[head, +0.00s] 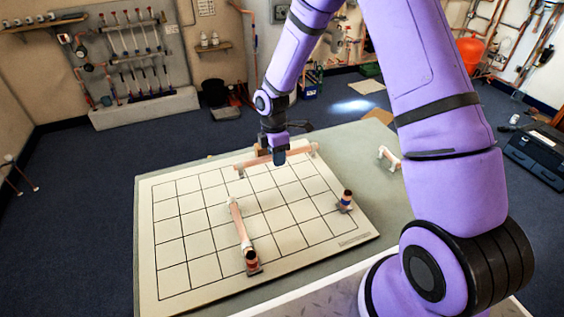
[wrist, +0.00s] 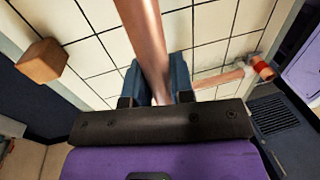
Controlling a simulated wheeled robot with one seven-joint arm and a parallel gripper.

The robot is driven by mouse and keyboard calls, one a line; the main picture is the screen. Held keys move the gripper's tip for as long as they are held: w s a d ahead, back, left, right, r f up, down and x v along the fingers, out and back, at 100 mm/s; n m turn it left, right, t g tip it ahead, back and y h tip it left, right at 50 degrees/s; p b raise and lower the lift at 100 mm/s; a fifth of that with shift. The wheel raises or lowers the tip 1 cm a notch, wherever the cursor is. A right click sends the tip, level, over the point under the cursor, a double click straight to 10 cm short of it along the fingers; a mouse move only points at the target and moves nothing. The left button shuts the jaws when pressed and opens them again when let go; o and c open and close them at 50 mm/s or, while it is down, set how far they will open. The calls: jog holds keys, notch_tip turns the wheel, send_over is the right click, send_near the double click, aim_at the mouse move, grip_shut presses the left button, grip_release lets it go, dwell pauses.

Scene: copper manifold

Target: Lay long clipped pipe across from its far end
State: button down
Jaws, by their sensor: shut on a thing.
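In the head view, my gripper (head: 279,158) is at the far side of the gridded board, shut on a long copper pipe (head: 256,160). In the wrist view, this pipe (wrist: 146,45) passes between the blue fingers of my gripper (wrist: 160,82). Whether it touches the board is unclear. Another copper pipe (head: 239,226) lies on the board (head: 175,279), with a dark-and-red fitting at its near end; it also shows in the wrist view (wrist: 220,79).
A wooden block (wrist: 42,62) stands near the board's far edge, partly behind my gripper in the head view. A small fitting (head: 345,200) stands on the board's right side. A short white-clipped pipe (head: 388,157) lies on the table (head: 350,140). The board's left squares are clear.

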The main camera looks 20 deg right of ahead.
aim_at(278, 188)
jog(key=shift+a+f, duration=0.1)
jog(key=shift+f, duration=4.45)
jog(key=shift+f, duration=0.4)
jog(key=c, duration=0.9)
grip_release()
jog(key=shift+r, duration=4.5)
